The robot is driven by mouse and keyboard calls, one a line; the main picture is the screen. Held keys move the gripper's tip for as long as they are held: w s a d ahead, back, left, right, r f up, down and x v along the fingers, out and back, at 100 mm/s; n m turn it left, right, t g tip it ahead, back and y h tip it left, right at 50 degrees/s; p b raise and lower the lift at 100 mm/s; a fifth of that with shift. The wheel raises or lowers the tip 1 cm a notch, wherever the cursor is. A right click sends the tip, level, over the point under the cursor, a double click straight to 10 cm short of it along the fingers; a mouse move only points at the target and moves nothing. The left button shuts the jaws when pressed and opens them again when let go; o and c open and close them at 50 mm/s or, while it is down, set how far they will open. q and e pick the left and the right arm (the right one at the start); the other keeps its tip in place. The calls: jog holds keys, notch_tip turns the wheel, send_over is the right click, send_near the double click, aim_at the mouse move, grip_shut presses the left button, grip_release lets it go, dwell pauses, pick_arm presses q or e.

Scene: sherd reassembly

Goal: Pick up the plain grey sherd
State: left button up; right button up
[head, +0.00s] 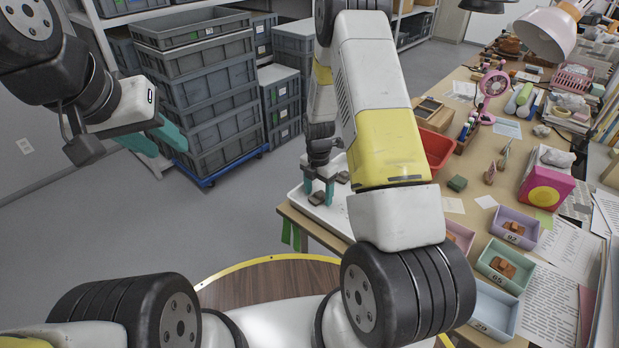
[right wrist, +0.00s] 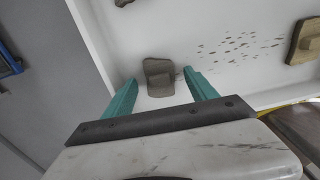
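A plain grey-brown sherd (right wrist: 158,77) lies in a white tray, just beyond and between the fingertips of my right gripper (right wrist: 160,80). The fingers are apart, one on each side, and no firm contact shows. In the head view the right gripper (head: 319,188) points down over the tray (head: 341,215), with a sherd (head: 317,198) by its fingertips. My left gripper (head: 158,140) is open and empty, in the air at the left, far from the tray.
A browner sherd with a raised part (right wrist: 304,42) lies to the right in the tray, with dark crumbs nearby. Another sherd (right wrist: 123,2) is cut off at the top. Small bins (head: 506,264), a red bin (head: 437,148) and tools crowd the table. Grey crates (head: 205,90) stand behind.

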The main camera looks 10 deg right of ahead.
grip_shut()
jog(key=shift+r, duration=0.15)
